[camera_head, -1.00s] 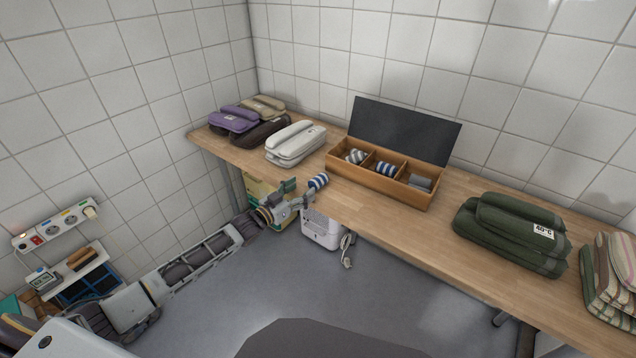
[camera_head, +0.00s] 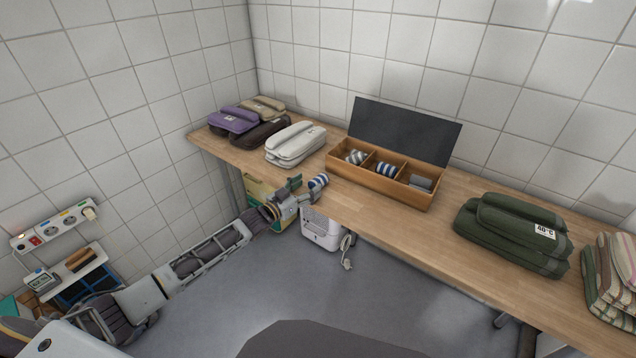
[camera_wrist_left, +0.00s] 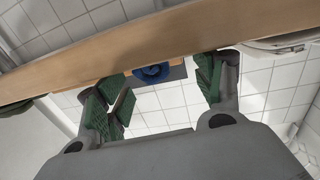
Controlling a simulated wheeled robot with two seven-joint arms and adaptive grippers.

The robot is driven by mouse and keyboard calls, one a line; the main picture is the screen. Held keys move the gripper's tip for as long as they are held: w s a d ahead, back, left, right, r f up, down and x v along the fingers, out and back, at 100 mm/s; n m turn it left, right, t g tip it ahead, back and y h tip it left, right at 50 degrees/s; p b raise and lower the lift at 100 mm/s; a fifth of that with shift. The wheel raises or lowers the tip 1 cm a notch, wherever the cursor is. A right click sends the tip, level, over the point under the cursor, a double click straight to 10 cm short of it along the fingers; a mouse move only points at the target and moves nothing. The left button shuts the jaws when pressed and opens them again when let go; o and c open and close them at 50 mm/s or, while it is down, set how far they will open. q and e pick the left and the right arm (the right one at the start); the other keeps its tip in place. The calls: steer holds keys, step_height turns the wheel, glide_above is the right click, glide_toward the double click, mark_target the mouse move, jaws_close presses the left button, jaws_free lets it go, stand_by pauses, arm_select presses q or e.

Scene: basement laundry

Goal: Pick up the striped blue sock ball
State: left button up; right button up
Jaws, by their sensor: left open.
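A blue-and-white striped sock ball (camera_head: 318,181) lies on the wooden table near its front edge, left of the sock box. In the left wrist view, which looks upside down, the blue ball (camera_wrist_left: 151,74) shows between the two fingers and beyond them. My left gripper (camera_head: 306,190) is open at the table's front edge, its fingertips close to the ball and partly overlapping it in the head view. The wrist view shows the green-padded fingers (camera_wrist_left: 166,92) spread apart with nothing between the pads. Contact with the ball cannot be told. My right gripper is not in view.
The open wooden box (camera_head: 378,186) holds a grey striped ball (camera_head: 356,157), another blue striped ball (camera_head: 386,169) and a grey item (camera_head: 420,182). White folded towels (camera_head: 295,145) lie left of it, green ones (camera_head: 512,235) right. The table (camera_head: 400,225) is clear in front.

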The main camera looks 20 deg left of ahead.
mark_target(311, 185)
arm_select(q)
steer(key=shift+w+d, duration=0.4)
steer(key=shift+w, duration=0.15)
steer(key=shift+w+d+b, duration=0.35)
steer(key=shift+w+d, duration=0.05)
steer(key=shift+w, duration=0.15)
steer(key=shift+w+d, duration=0.2)
steer(key=shift+w, duration=0.35)
steer(key=shift+w+d, duration=0.25)
steer(key=shift+w, duration=0.15)
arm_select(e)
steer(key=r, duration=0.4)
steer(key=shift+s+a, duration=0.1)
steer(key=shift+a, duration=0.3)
arm_select(q)
steer(key=shift+c, duration=0.4)
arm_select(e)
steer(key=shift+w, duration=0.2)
arm_select(q)
steer(key=c, duration=1)
steer(key=shift+c, duration=0.2)
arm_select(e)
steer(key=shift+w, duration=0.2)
